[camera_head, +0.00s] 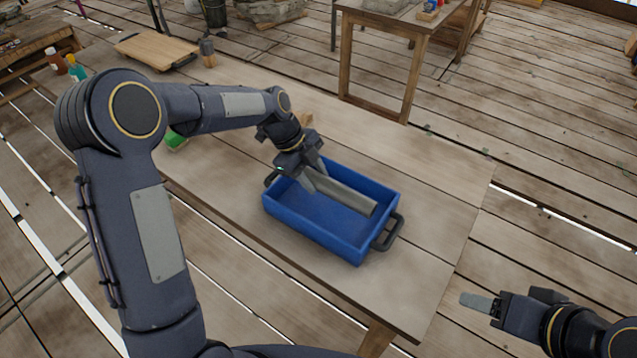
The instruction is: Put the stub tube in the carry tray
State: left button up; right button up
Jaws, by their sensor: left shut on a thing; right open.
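The carry tray (314,241) is a blue, open box with dark handles at its ends, standing on the wooden table. The stub tube (347,193) is a grey, straight length lying over the inside of the tray, along its far long side. Whether the tube touches the tray floor I cannot tell. My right gripper (476,302) is open and empty, off the table's right edge at the lower right.
The table (432,205) is clear to the right of the tray. A wooden board (157,50), a grey container (208,52), a green item (175,140) and a small wooden block (304,118) are on the table further left and back. A second table (385,22) stands behind.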

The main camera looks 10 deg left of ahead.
aim_at(318, 186)
pick_arm(q)
jog(key=shift+w+d+f, duration=0.45)
jog(key=shift+d+f, duration=0.05)
jog(key=shift+f, duration=0.25)
notch_tip(318, 186, down, 3)
jog(key=shift+a+r, duration=0.1)
jog(key=shift+f+b, duration=0.6)
jog(key=shift+f, duration=0.05)
jog(key=o, duration=1.3)
